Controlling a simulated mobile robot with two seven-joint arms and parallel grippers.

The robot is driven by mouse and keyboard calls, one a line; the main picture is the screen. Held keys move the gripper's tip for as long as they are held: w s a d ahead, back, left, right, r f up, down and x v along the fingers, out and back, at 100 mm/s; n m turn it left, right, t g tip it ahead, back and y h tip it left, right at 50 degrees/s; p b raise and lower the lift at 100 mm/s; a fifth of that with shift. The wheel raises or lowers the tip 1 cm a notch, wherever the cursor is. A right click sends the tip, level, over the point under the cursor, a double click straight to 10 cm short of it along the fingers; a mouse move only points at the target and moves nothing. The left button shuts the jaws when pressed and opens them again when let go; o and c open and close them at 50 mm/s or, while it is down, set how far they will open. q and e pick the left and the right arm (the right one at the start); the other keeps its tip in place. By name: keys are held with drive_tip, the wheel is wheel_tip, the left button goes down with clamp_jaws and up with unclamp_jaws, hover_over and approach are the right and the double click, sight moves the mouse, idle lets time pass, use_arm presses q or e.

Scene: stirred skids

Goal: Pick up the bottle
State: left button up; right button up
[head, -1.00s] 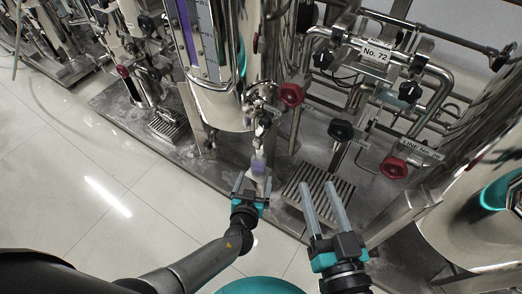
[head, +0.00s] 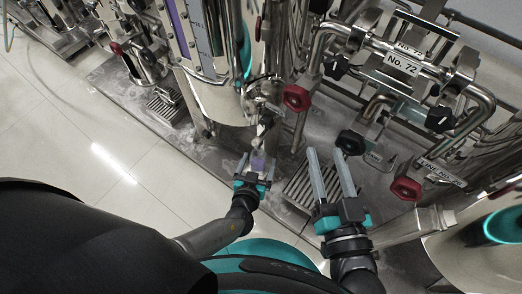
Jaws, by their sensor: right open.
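A small clear bottle with something purple in it (head: 258,162) stands below the tap of the tall steel tank, near the middle of the head view. My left gripper (head: 257,168) is at the bottle, with one finger on each side of it. I cannot tell whether the fingers touch it, and the gripper hides its lower part. My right gripper (head: 327,152) is open and empty, its two long fingers apart over the slotted drain grate, to the right of the bottle.
The steel tank (head: 220,95) rises behind the bottle. Pipes with red valve knobs (head: 296,97) and (head: 405,188) crowd the right side. The drain grate (head: 299,187) lies under my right gripper. The tiled floor (head: 60,125) at the left is clear.

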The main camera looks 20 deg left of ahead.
use_arm(q)
clamp_jaws()
idle(0.8)
